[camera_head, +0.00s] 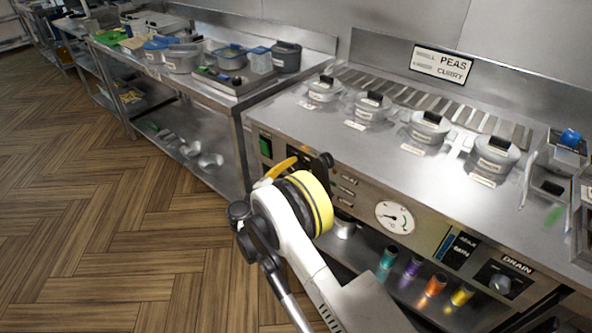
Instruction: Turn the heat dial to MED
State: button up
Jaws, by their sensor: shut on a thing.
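My gripper (318,165) is at the front panel of the range, left of the round gauge, beyond my white arm with its yellow band. Only dark parts of it show past the wrist. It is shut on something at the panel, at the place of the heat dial. The dial itself is hidden behind the gripper and wrist, so its pointer cannot be read. Small label plates (347,191) show just right of the gripper, too small to read.
The range front (440,230) carries a round gauge (394,217), a green switch (265,144) and a DRAIN knob (500,283). Lidded pots (427,130) stand on top. Coloured shakers (411,266) stand on the shelf below. The wooden floor at left is clear.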

jog(key=m, duration=0.4)
jog(key=shift+m, duration=0.4)
jog(key=m, duration=0.5)
jog(key=shift+r+m, duration=0.15)
jog(key=shift+m, duration=0.15)
jog(key=m, duration=0.4)
jog(key=shift+m+h, duration=0.3)
jog(key=shift+h, duration=0.1)
jog(key=m, duration=0.4)
jog(key=shift+r+g, duration=0.1)
jog(key=shift+g, duration=0.2)
jog(key=shift+m, duration=0.4)
jog(key=o, duration=1.2)
